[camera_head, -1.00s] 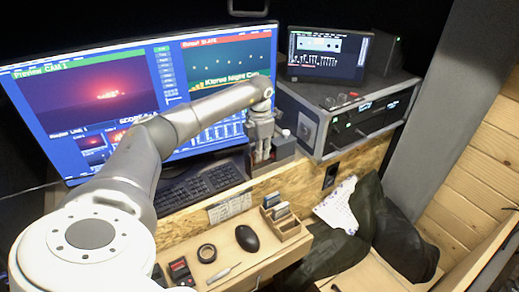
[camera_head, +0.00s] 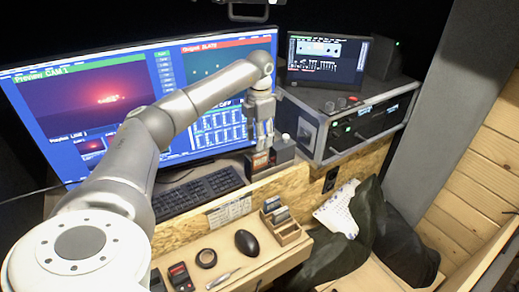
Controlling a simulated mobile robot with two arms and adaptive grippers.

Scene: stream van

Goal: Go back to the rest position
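My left arm comes in from the left and reaches over the desk in front of the large monitor (camera_head: 105,95). My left gripper (camera_head: 262,143) points down at its end, just above a small dark control box with a reddish part (camera_head: 283,150) on the desk's back ledge. The fingers look close together, but they are too small to tell whether they are open or shut. I see nothing clearly held. Whether the fingertips touch the box is not clear. My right gripper is not in view.
A keyboard (camera_head: 205,188) lies below the monitor. A rack case (camera_head: 350,120) with a small screen (camera_head: 327,58) stands to the right. A mouse (camera_head: 247,243), a tape roll (camera_head: 206,258) and a card holder (camera_head: 282,226) are on the wooden desk. Dark cushions fill the right.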

